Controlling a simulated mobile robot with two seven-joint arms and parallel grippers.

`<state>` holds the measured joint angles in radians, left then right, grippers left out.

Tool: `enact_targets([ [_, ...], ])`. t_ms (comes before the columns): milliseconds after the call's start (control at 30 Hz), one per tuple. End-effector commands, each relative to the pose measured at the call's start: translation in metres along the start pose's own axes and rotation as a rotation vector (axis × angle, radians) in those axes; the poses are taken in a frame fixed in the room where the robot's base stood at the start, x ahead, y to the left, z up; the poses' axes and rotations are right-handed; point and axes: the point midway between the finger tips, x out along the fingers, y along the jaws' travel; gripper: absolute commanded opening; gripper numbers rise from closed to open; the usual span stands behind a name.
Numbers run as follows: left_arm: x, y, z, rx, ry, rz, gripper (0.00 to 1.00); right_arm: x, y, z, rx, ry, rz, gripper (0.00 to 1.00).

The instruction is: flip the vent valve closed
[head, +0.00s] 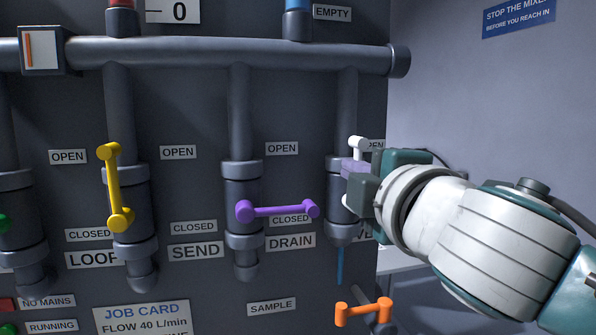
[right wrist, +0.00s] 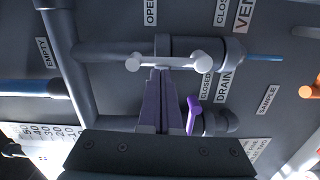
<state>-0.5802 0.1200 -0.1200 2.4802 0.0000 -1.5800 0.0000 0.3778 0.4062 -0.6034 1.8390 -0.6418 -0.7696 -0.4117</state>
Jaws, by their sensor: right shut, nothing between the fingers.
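The vent valve's white handle (head: 358,145) stands upright at the right end of the row, its top end beside the OPEN label. My right gripper (head: 353,166) is in front of it and hides its lower part and most of the VENT label. In the right wrist view the whole white handle (right wrist: 180,61) shows, lying along the pipe with a knob at each end. The right gripper's fingers (right wrist: 158,75) are shut and empty, with their tips at the handle's middle. I cannot tell whether they touch it. My left gripper is not in view.
The purple drain handle (head: 280,211) lies level just left of my right gripper. An orange sample handle (head: 364,312) sticks out below. A thick pipe (head: 230,56) runs across above. Free room lies right of the panel.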

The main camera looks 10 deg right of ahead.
Motion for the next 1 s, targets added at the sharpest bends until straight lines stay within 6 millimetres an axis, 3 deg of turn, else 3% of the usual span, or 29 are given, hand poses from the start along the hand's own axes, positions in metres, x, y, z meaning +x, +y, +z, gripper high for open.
enact_targets([
  [667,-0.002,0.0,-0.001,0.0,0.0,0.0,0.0,0.0,0.002,0.009,0.157,-0.003,-0.009,0.0],
  [1000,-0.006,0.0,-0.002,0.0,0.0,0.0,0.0,0.001,0.004,0.024,0.426,-0.004,-0.022,0.0],
])
